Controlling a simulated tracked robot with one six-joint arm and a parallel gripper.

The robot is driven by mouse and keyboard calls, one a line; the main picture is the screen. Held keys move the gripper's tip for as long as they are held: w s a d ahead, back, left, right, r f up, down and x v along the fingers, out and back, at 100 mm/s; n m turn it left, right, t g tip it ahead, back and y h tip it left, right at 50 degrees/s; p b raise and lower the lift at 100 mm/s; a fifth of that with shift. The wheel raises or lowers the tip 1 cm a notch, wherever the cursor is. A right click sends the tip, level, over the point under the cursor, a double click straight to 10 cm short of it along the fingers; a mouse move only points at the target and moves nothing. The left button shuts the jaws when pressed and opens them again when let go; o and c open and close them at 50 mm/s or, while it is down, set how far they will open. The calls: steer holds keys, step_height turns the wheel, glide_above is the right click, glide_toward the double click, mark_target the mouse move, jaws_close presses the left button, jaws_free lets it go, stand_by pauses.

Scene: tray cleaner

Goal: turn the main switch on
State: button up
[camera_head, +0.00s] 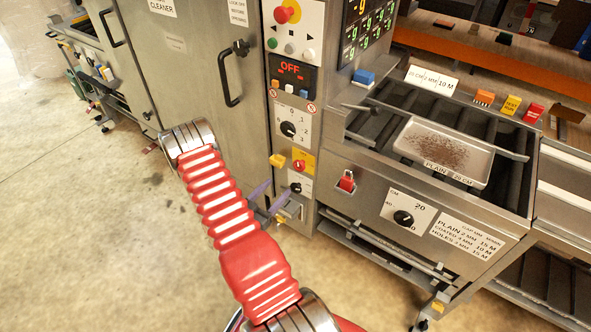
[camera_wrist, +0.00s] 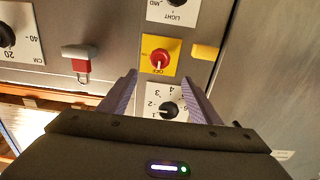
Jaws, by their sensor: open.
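The main switch appears to be the red rotary knob on a yellow plate, seen in the head view (camera_head: 298,164) low on the narrow control column. My gripper (camera_head: 271,197) is open and empty in front of the column. In the wrist view my gripper (camera_wrist: 158,75) has its two purple fingers apart, with the red knob just beyond the tips, roughly centred. I see no contact. The display (camera_head: 291,74) higher up reads OFF.
A numbered black dial (camera_wrist: 168,109) is beside the switch plate, between my fingers in the picture. A yellow block (camera_wrist: 205,52) and a red padlock (camera_wrist: 81,65) flank the switch. A tray (camera_head: 440,152) lies on rollers at right.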

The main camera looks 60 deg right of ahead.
mark_target(298, 167)
steer(key=d, duration=0.4)
steer(key=s+d, duration=0.1)
steer(key=d, duration=0.3)
steer(key=s+d, duration=0.1)
steer(key=d, duration=0.4)
steer(key=c, duration=0.9)
steer(key=shift+a, duration=0.15)
steer(key=shift+c, duration=0.5)
